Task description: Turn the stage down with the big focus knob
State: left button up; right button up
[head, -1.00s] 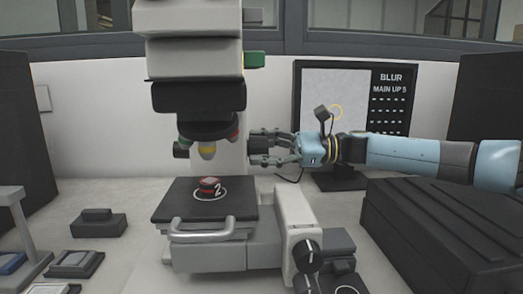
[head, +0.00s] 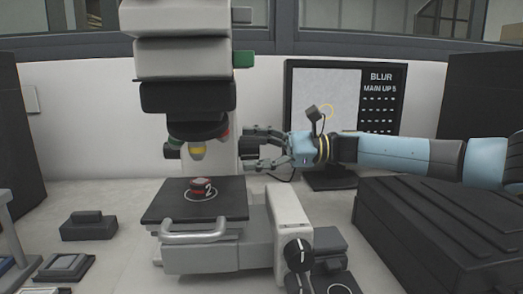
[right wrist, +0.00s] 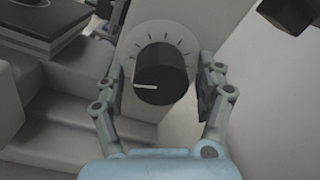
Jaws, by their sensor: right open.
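In the right wrist view, a big black round knob (right wrist: 161,73) with a white pointer line sits on a pale face with tick marks. My right gripper (right wrist: 158,84) is open, with one finger on each side of the knob; I cannot tell whether they touch it. In the head view my right gripper (head: 248,150) points left beside the pale column; the knob between its fingers is hard to make out there. The black stage (head: 160,212) holds a small red-and-black sample (head: 198,187) marked 2, below the lenses (head: 196,150). My left gripper is not in view.
Another black knob (head: 298,252) with a white line is on the front of the base. A monitor (head: 332,95) reading "BLUR" and "MAIN UP 5" stands behind my right gripper. A ribbed dark box (head: 430,225) lies below my right arm. A small dark block (head: 88,228) stands left.

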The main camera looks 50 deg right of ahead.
jog(key=v, duration=1.2)
jog(key=shift+f, duration=0.1)
